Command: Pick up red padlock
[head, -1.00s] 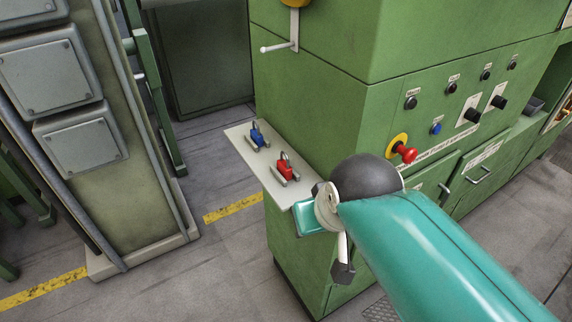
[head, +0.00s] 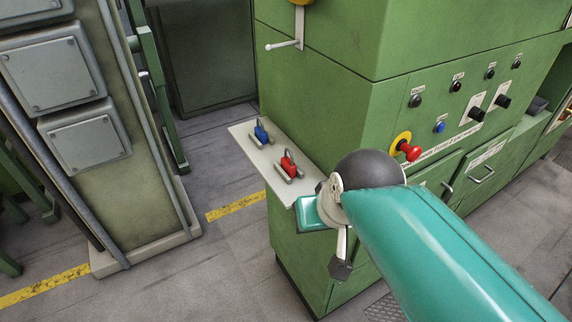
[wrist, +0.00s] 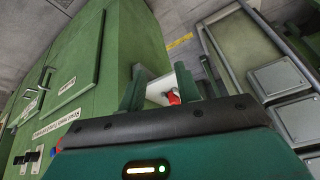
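The red padlock (head: 289,165) rests on a pale shelf (head: 276,186) fixed to the side of the green machine. A blue padlock (head: 262,133) sits behind it on the same shelf. In the wrist view, my gripper (wrist: 160,78) has its two dark green fingers spread apart. The red padlock (wrist: 173,98) shows there small, beyond the fingers near the right one, partly hidden by the gripper body. The gripper is empty and apart from the padlock. In the head view my teal arm hides most of the gripper, to the right of the shelf.
The green machine (head: 330,120) stands right beside the shelf and arm. A red emergency button (head: 408,151) sticks out of its front near my arm. A white lever (head: 284,45) juts out above the shelf. A grey-panelled cabinet (head: 130,190) stands left; floor lies open between.

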